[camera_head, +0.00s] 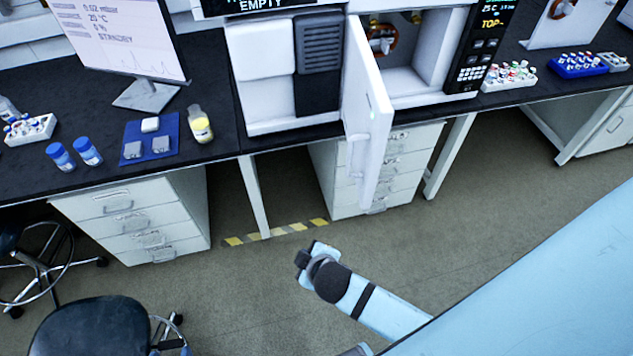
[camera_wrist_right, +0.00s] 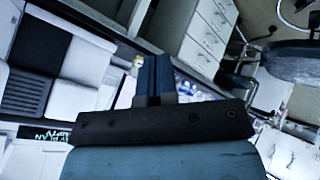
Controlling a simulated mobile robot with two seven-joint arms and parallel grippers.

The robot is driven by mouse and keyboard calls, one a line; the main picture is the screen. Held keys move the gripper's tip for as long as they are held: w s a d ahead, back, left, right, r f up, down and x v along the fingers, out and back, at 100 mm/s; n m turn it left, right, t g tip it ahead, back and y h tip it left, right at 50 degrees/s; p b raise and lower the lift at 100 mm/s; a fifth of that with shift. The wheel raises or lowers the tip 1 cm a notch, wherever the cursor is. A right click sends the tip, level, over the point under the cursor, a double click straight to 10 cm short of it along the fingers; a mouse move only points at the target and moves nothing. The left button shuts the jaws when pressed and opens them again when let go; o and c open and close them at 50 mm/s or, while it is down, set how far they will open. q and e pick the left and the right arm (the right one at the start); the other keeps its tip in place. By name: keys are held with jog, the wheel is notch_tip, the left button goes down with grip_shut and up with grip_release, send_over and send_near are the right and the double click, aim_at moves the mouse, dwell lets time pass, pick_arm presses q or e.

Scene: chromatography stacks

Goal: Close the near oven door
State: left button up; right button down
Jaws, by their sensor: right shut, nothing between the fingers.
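The near oven door (camera_head: 368,115) is white and stands open in the head view. It sticks out towards me from the left side of the oven opening, so the oven's inside (camera_head: 412,60) shows, with a copper-coloured coil at its upper left. My right gripper (camera_head: 303,258) is in front of the bench, lower in the picture and left of the door, apart from it. In the right wrist view its fingers (camera_wrist_right: 153,78) are shut with nothing between them. I cannot make out the door in that view. My left gripper is not in view.
The white instrument (camera_head: 265,95) left of the door has a dark grille. Drawers (camera_head: 140,215) are below. A stool (camera_head: 92,325) is at lower left. Floor before the door is clear.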

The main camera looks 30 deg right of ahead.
jog(key=w+d+r+m+h+b, duration=0.2)
jog(key=w+r+h+b, duration=0.35)
jog(key=r+h, duration=0.85)
jog(key=w+d+t+p, duration=0.1)
jog(key=w+d+p, duration=0.2)
jog(key=d, duration=0.9)
jog(key=w, duration=0.3)
jog(key=shift+w+f+h, duration=0.15)
jog(key=shift+f+h, duration=0.15)
jog(key=shift+d, duration=0.1)
